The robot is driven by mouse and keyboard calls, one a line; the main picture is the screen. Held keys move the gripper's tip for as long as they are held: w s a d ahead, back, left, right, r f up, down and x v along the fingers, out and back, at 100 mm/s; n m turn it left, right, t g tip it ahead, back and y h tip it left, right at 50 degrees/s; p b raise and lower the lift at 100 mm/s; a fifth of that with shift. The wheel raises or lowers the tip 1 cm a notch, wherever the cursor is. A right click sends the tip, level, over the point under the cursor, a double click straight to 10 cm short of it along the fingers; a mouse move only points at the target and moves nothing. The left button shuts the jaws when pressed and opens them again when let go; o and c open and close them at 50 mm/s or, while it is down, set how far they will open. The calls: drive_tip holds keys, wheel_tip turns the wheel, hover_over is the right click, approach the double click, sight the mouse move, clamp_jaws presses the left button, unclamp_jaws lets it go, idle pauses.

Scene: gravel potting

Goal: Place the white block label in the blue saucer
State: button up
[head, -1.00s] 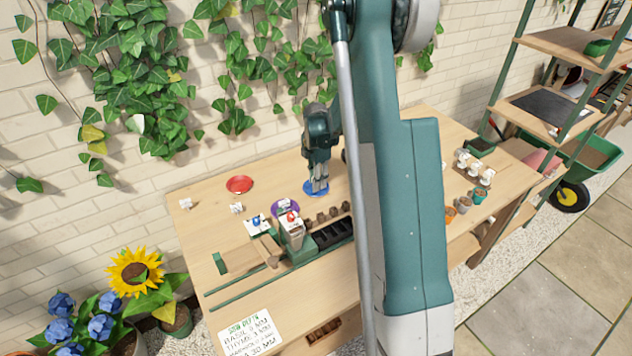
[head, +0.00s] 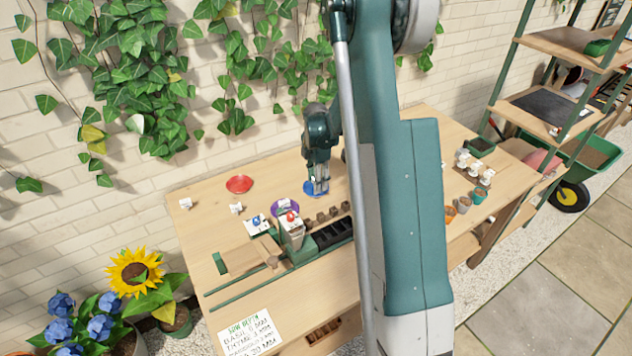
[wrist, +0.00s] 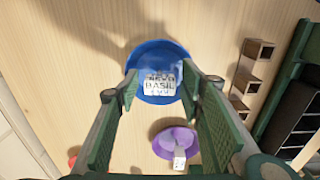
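The blue saucer (wrist: 150,48) lies on the wooden bench; in the head view the blue saucer (head: 307,188) shows partly behind my fingers. A white block label (wrist: 160,86) with dark print reading BASIL appears inside the saucer's outline in the wrist view. My gripper (wrist: 160,80) points down over the saucer, with a finger on each side of the label. The fingers stand apart, with a narrow gap visible on both sides of the label. In the head view my gripper (head: 318,190) hides the label.
A purple saucer (wrist: 163,143) with a small white block is close by.

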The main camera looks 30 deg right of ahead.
wheel_tip(320, 180, up, 12)
drive_tip(key=p, duration=0.1)
idle(0.6)
drive_tip(key=shift+r, duration=0.1)
idle(0.5)
drive_tip(key=s+a+r+m+t, duration=0.3)
drive_tip(key=s+a+r+m, duration=0.5)
drive_tip(key=s+a+r, duration=0.9)
drive_tip(key=s+a+r+m+t, duration=0.1)
drive_tip(key=s+a+m+t, duration=0.1)
drive_tip(key=s+a+m, duration=0.3)
drive_tip(key=s+a+r+m+t, duration=0.1)
drive_tip(key=s+a+m, duration=0.4)
drive_tip(key=s, duration=0.7)
drive_tip(key=shift+s+t, duration=0.35)
drive_tip(key=shift+t, duration=0.25)
